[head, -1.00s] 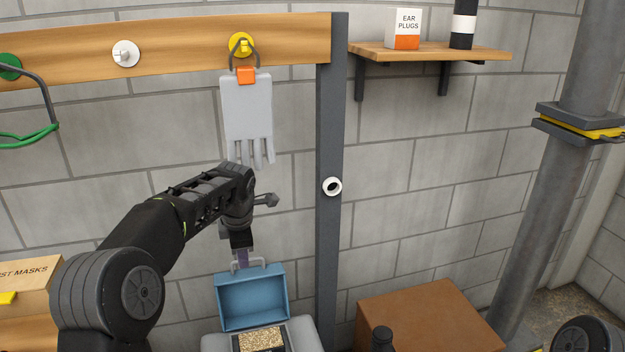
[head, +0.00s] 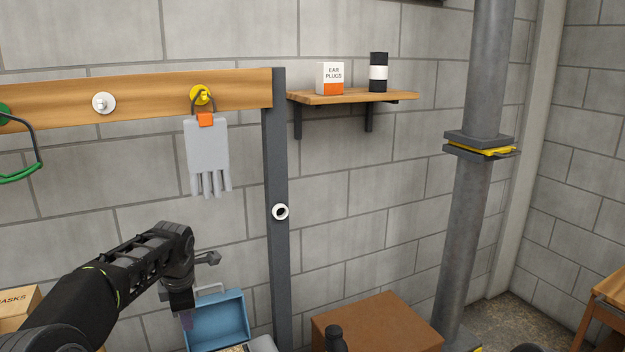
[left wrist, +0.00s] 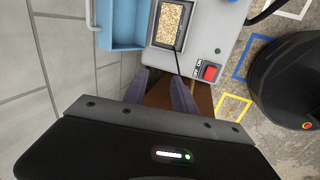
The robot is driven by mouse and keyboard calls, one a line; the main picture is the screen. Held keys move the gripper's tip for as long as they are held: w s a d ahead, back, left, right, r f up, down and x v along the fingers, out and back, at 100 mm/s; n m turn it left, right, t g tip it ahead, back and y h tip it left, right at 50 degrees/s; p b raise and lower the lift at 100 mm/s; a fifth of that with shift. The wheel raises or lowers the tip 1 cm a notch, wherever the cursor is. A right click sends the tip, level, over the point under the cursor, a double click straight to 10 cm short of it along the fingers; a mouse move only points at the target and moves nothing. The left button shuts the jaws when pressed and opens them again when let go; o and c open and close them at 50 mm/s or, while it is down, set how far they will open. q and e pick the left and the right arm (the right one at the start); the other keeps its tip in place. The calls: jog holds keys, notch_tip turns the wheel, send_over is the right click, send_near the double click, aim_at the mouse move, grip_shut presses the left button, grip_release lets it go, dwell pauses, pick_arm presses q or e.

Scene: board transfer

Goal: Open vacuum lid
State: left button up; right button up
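The vacuum's blue lid (head: 218,318) stands raised, its hollow inside facing me, with a pale handle (head: 210,289) on its top edge. In the left wrist view the lid (left wrist: 122,24) is at the top, beside the grey vacuum body (left wrist: 205,45). The opening there shows tan grainy contents (left wrist: 170,24). My left gripper (head: 187,321) is at the lid's left side in the head view. In the left wrist view its fingers (left wrist: 160,92) are spread with nothing between them, apart from the lid. My right gripper is not in view.
A red switch (left wrist: 209,72) is on the vacuum body. A brown box (head: 380,325) stands right of the post (head: 277,240). A grey glove (head: 207,155) hangs above my left arm. A pipe (head: 465,220) rises farther right.

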pick_arm(q)
jog(key=w+d+f+m+t+h, duration=0.2)
jog(key=w+d+f+m+t, duration=0.15)
jog(key=d+f+m, duration=0.55)
jog(key=s+d+f+m+g+h+p, duration=0.2)
jog(key=s+d+f+m+h, duration=0.1)
jog(key=s+d+f+m, duration=0.55)
jog(key=s+d+f+m+g+p, duration=0.1)
jog(key=s+f, duration=0.2)
jog(key=s, duration=0.8)
jog(key=s+d+f+m+g+p, duration=0.1)
jog(key=s+f, duration=0.3)
jog(key=s, duration=0.7)
jog(key=s+d+f+m+g+p, duration=0.1)
jog(key=s+d+f+g+p, duration=0.1)
jog(key=s, duration=0.9)
notch_tip(320, 180, down, 2)
jog(key=shift+f+h+p, duration=0.2)
jog(key=shift+h+p, duration=0.2)
jog(key=shift+p, duration=0.05)
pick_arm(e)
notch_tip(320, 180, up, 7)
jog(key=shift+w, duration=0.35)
pick_arm(q)
jog(key=shift+w+d, duration=0.1)
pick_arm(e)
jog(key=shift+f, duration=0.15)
